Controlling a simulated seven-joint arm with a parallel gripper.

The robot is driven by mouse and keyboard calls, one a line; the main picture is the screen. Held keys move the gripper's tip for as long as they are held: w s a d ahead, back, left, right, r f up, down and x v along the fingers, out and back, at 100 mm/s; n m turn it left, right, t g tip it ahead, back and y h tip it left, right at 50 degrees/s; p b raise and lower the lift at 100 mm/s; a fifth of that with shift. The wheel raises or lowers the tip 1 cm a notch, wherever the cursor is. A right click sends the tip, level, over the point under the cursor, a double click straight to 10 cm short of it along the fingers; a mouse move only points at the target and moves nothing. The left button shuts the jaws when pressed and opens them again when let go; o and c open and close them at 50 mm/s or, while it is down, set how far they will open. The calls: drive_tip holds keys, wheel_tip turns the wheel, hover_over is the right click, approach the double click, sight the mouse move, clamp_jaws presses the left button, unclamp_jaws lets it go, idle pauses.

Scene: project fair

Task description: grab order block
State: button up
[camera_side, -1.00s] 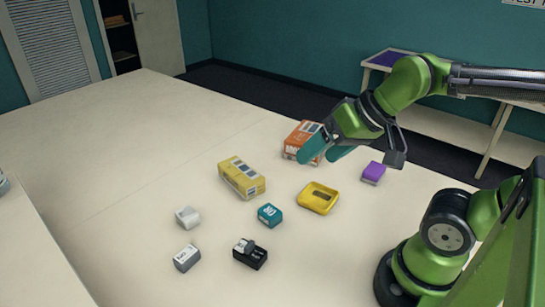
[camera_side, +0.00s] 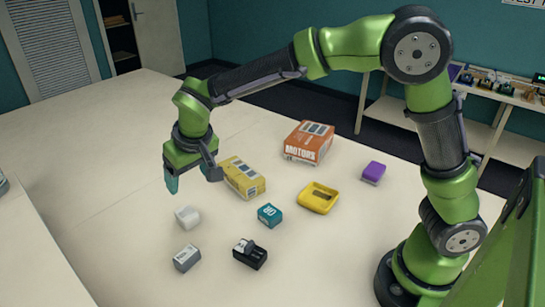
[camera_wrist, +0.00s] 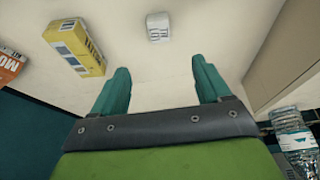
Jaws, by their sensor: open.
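I cannot tell for sure which block is the order block. A small white block (camera_side: 187,217) lies on the table; it also shows in the wrist view (camera_wrist: 158,27), with dark marks on its face. A teal block (camera_side: 269,215) with white lettering and a grey-white block (camera_side: 187,258) lie nearby. My gripper (camera_side: 182,182) points down above the table, behind and a little left of the white block in the side view. In the wrist view my gripper (camera_wrist: 160,70) has its teal fingers apart with nothing between them. The white block is ahead of the fingertips, apart from them.
A yellow box (camera_side: 242,177) stands right of my gripper, an orange MOTORS box (camera_side: 309,142) behind it. A black part (camera_side: 250,253), a yellow tray (camera_side: 317,197) and a purple block (camera_side: 374,172) lie around. The table's left part is clear.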

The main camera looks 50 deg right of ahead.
hover_over(186, 212)
drive_tip(key=s, duration=0.2)
wheel_tip(186, 212, down, 10)
drive_tip(key=shift+s+a+f, duration=0.1)
drive_tip(key=shift+s+a, duration=0.05)
drive_tip(key=shift+x, duration=2.6)
drive_tip(key=shift+s, duration=0.15)
drive_tip(key=c, duration=1.2)
drive_tip(key=shift+o, duration=0.2)
